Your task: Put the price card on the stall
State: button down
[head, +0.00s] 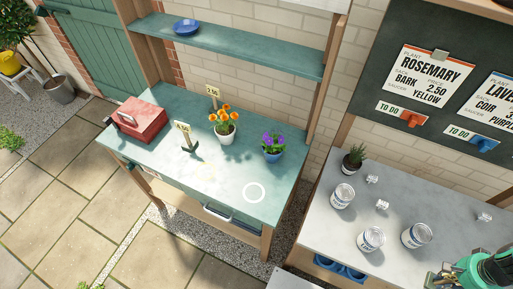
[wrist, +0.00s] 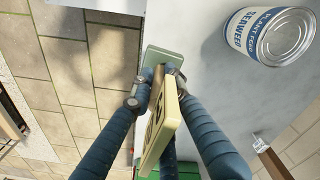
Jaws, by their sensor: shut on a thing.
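The price card (wrist: 160,125) is a cream tag with dark figures, partly turned away, on a green foot (wrist: 162,60). My gripper (wrist: 157,90) is shut on it, with blue fingers on both sides; what is written is not readable. The card is above the grey table in the wrist view. In the head view my arm's end is at the lower right corner, partly cut off. The stall (head: 215,178) is the teal bench at the left of that view, with a white ring (head: 254,192) on its front right part.
On the stall are a red box (head: 139,120), a 4.50 card (head: 183,127), a 2.00 card (head: 213,90), orange flowers (head: 226,125) and purple flowers (head: 272,146). The grey table (head: 320,222) holds several cans, including a seaweed can (wrist: 262,35). A gap separates stall and table.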

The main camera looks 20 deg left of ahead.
jog(key=w+a+r+n+p, duration=0.2)
jog(key=w+a+r+n, duration=0.2)
jog(key=w+r, duration=0.6)
jog(key=w+a+r+n+p, duration=0.3)
jog(key=w+r, duration=0.4)
jog(key=w, duration=0.8)
jog(key=w+a+r+n+p, duration=0.1)
jog(key=w+a+r+n, duration=0.15)
jog(key=a, duration=0.75)
jog(key=w+a+r+n+p, duration=0.1)
jog(key=w+a+n, duration=0.3)
jog(key=a, duration=0.6)
jog(key=a+r+n+p, duration=0.2)
jog(key=a+n, duration=0.5)
jog(key=a, duration=1.4)
jog(key=a+r+n+p, duration=0.2)
jog(key=a+n, duration=0.4)
jog(key=a, duration=1.6)
jog(key=s+a+f+n, duration=0.2)
jog(key=a+f+n, duration=0.1)
jog(key=a, duration=0.8)
jog(key=s+a+f+n+b, duration=0.1)
jog(key=a+f+n, duration=0.3)
jog(key=a, duration=0.8)
jog(key=s+a+f+n, duration=0.3)
jog(key=a+f, duration=0.3)
jog(key=a, duration=0.6)
jog(key=shift+s+f+n, duration=0.15)
jog(key=shift+s+n, duration=0.25)
jog(key=shift+n, duration=0.15)
